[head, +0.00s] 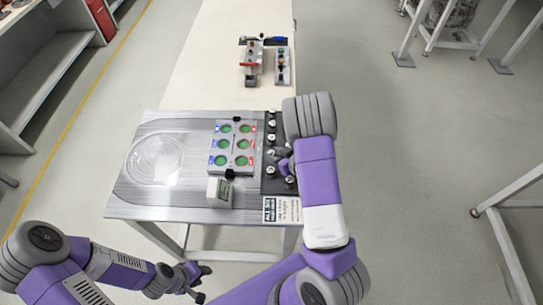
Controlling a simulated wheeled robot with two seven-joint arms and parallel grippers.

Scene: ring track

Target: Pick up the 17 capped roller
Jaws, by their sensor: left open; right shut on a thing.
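A dark rack (270,188) on the right side of the metal table holds a column of several small rollers with pale caps (271,126). Their numbers are too small to read, so I cannot tell which is the 17. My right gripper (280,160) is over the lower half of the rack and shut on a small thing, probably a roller. The gripper and forearm largely hide it, and I cannot tell whether it is clear of the rack. My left gripper (203,283) is open and empty, low in front of the table's front edge.
A grey plate with green round spots (233,163) lies left of the rack. A small white box display (219,191) and a printed card (282,209) are near the front edge. Tools (251,62) lie farther back on the pale table. The table's left side is clear.

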